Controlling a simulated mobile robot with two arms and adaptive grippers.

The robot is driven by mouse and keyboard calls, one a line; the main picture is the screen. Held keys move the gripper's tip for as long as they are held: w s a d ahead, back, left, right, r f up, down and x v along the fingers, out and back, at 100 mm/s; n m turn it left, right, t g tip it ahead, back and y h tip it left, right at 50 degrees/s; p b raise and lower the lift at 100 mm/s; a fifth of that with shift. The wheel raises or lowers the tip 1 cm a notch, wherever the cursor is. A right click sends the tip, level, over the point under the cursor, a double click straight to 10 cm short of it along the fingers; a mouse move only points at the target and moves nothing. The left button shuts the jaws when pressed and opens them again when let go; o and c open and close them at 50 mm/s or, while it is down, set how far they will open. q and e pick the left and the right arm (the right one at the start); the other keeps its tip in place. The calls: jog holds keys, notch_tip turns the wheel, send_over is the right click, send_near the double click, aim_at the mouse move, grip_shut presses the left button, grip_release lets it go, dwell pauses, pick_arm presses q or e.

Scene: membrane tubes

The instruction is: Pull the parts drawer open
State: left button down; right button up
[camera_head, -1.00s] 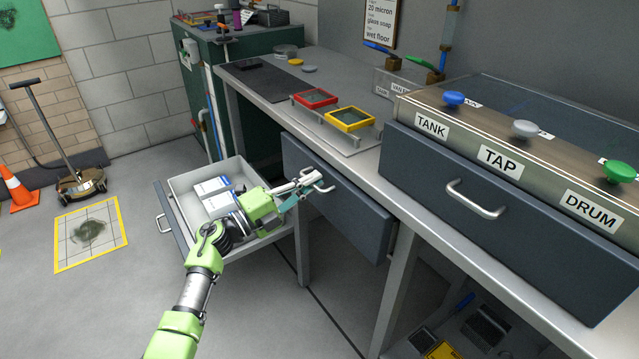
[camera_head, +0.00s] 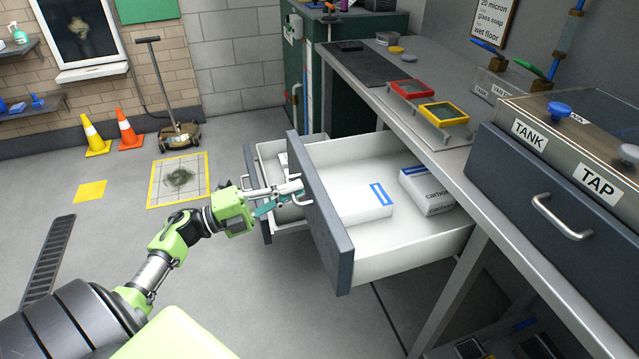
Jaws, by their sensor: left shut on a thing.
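The parts drawer (camera_head: 388,267) stands pulled far out from under the bench, with a dark grey front (camera_head: 322,218) and pale inner walls. Inside it lie a white box with a blue stripe (camera_head: 362,205) and a white carton with dark lettering (camera_head: 428,190). My left gripper (camera_head: 296,190) is shut on the drawer's handle at the outer face of the front; the fingers hide most of the handle. My right gripper is not in view.
Another open drawer (camera_head: 262,165) stands behind, partly hidden by the parts drawer. The bench top (camera_head: 400,115) bears a red-framed tray (camera_head: 409,89) and a yellow-framed tray (camera_head: 444,113). A closed drawer (camera_head: 515,190) is at right.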

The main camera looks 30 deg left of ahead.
pick_arm(q)
jog(key=shift+r+v, duration=0.15)
jog(key=shift+v, duration=0.8)
jog(key=shift+r+v, duration=0.2)
jog(key=shift+v, duration=0.8)
jog(key=c, duration=2.5)
grip_release()
jog(key=v, duration=1.2)
